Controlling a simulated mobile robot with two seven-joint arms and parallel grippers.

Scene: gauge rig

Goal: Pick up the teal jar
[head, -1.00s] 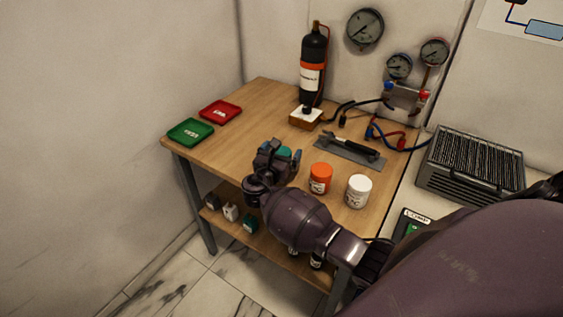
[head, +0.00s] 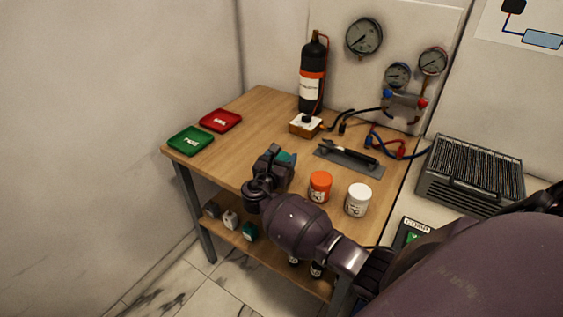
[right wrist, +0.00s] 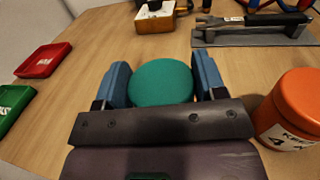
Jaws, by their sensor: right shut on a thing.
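The teal jar (right wrist: 161,82) is between the blue finger pads of my right gripper (right wrist: 163,84) in the right wrist view, its round lid facing up. In the head view only a bit of the teal jar (head: 286,158) shows behind my right gripper (head: 275,160). The right gripper is shut on the jar, with a pad on each side. The lower part of the jar is hidden, so I cannot tell if it touches the table. My left gripper is not in view.
An orange jar (head: 320,186) and a white jar (head: 358,199) stand to the right on the wooden table (head: 240,125). Red (head: 220,120) and green (head: 190,140) trays are at the left. A black cylinder (head: 312,75) stands at the back.

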